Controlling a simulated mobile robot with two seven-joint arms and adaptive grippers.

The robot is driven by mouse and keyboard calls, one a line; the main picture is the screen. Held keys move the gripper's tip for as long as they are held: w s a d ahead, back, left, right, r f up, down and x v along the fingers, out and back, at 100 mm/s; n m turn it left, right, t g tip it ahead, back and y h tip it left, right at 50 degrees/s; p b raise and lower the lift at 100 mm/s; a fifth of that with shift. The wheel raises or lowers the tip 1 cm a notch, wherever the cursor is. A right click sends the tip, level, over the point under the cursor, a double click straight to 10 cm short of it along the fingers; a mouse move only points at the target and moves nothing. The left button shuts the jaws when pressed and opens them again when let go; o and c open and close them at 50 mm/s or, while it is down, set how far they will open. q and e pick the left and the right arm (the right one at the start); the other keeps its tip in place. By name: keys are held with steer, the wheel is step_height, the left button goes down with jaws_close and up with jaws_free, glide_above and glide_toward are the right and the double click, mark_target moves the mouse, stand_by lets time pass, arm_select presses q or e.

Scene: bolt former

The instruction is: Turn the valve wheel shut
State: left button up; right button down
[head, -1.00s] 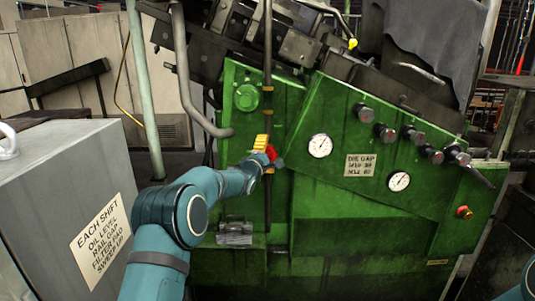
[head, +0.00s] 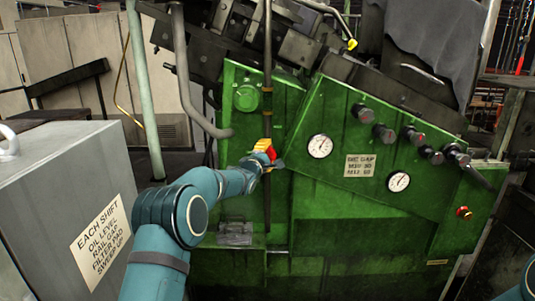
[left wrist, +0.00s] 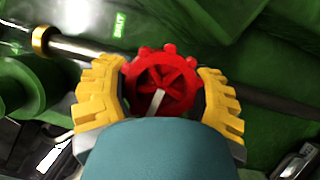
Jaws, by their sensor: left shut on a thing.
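The red valve wheel (left wrist: 163,80) has a knobbed rim, spokes and a pale bar mark, and sits on a pipe at the green machine's front. It also shows as a small red patch in the head view (head: 272,154). My left gripper (left wrist: 160,92) has its yellow-padded fingers on either side of the wheel and is shut on its rim. In the head view my left gripper (head: 265,152) covers part of the wheel. My right gripper is not in view; only a bit of my right arm shows at the lower right corner.
The green machine (head: 350,220) carries gauges (head: 320,146), several knobs (head: 385,133) and a red button (head: 464,212). A vertical pipe (head: 268,60) runs above the wheel. A grey cabinet (head: 60,170) stands at the left, near my left arm. A small grey box (head: 235,233) sits below the gripper.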

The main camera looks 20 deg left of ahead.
arm_select(q)
steer(key=shift+a+r+m+g+p, duration=0.1)
steer(key=shift+m+g+p, duration=0.2)
steer(key=shift+m+p, duration=0.75)
steer(key=shift+m, duration=0.35)
steer(key=shift+m+g, duration=0.5)
steer(key=shift+m, duration=0.1)
steer(key=shift+m+g+y, duration=0.3)
steer(key=shift+m, duration=0.4)
steer(key=o, duration=1.3)
steer(key=shift+c, duration=0.2)
